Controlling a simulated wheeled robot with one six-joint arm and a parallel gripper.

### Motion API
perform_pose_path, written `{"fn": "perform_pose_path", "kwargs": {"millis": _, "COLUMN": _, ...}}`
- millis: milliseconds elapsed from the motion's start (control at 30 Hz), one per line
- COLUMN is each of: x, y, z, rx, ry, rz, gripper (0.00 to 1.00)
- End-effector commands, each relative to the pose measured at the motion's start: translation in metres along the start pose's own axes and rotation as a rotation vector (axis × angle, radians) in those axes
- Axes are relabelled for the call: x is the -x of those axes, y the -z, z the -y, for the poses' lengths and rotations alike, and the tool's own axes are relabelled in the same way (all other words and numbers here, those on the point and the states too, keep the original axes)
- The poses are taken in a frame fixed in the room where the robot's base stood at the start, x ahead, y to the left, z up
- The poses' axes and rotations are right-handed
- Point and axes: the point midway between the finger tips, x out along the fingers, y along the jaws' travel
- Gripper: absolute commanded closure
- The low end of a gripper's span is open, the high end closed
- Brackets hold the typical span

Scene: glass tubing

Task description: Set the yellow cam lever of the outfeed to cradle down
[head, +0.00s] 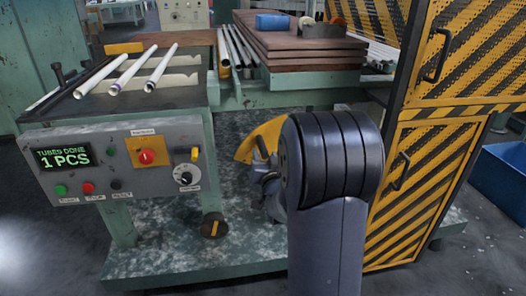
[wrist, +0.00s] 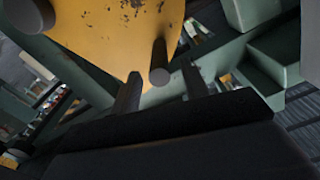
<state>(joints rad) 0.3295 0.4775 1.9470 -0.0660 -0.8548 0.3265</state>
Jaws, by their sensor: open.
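The yellow cam lever (head: 258,141) is a worn yellow plate below the outfeed, partly hidden behind my arm in the head view. In the wrist view the yellow plate (wrist: 115,35) fills the top, with a dark round peg (wrist: 160,63) sticking out toward me near its lower tip. My gripper (wrist: 161,82) is open and empty, its two dark fingers pointing at the plate. In the picture the peg's end lies between the fingertips; I cannot tell whether it is within their depth. The outfeed cradle is not clearly seen.
The control panel (head: 118,160) with a red switch, knob and "1 PCS" display is at left. White tubes (head: 125,72) lie on the rack above it. A yellow-and-black striped cabinet (head: 425,190) stands close right of my arm. Brown boards (head: 300,45) are stacked behind.

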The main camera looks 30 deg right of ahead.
Motion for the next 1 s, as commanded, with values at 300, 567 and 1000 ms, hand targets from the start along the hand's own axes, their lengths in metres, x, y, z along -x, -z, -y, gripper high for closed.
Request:
{"fn": "perform_pose_path", "kwargs": {"millis": 300, "x": -0.037, "y": 0.000, "z": 0.000, "rx": 0.000, "ry": 0.000, "rz": -0.001, "gripper": 0.57}}
{"fn": "perform_pose_path", "kwargs": {"millis": 567, "x": -0.042, "y": 0.000, "z": 0.000, "rx": 0.000, "ry": 0.000, "rz": 0.000, "gripper": 0.57}}
{"fn": "perform_pose_path", "kwargs": {"millis": 1000, "x": -0.042, "y": 0.000, "z": 0.000, "rx": 0.000, "ry": 0.000, "rz": 0.000, "gripper": 0.83}}
